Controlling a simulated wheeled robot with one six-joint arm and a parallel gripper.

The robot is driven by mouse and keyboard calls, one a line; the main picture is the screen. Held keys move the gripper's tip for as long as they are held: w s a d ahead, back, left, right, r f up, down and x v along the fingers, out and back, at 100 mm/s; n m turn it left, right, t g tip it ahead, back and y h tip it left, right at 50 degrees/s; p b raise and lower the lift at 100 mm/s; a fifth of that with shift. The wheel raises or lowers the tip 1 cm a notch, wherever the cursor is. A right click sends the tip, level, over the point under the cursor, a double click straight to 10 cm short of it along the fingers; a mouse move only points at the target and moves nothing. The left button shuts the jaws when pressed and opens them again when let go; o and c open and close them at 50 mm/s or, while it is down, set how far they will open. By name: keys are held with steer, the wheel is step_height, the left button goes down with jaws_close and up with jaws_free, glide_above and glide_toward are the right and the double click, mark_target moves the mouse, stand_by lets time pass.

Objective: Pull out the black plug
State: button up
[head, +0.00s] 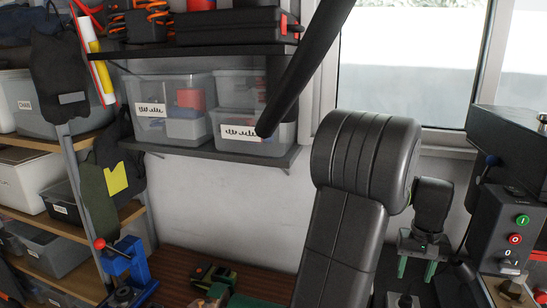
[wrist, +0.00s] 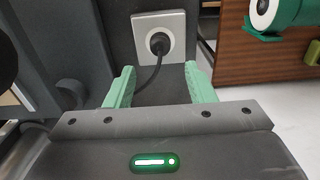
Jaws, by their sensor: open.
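The black plug (wrist: 159,43) sits in a pale square wall socket (wrist: 174,52) in the wrist view. Its dark cable hangs down from it and passes between my fingers. My gripper (wrist: 160,82) is open, its two green fingers apart on either side below the plug, with nothing between them but the cable in the picture. In the head view my gripper (head: 418,262) hangs at the right, fingers pointing down.
A machine with green and red buttons (head: 508,238) stands close to the right of my gripper. Shelves with clear boxes (head: 172,108) hang on the wall. A green cylinder (wrist: 285,14) is at upper right.

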mark_target(407, 297)
steer(key=shift+f+b, duration=3.2)
steer(key=shift+f, duration=1.3)
steer(key=shift+p, duration=0.3)
jaws_close()
steer(key=shift+r, duration=0.2)
steer(key=shift+r+p, duration=2.45)
steer(key=shift+r, duration=0.4)
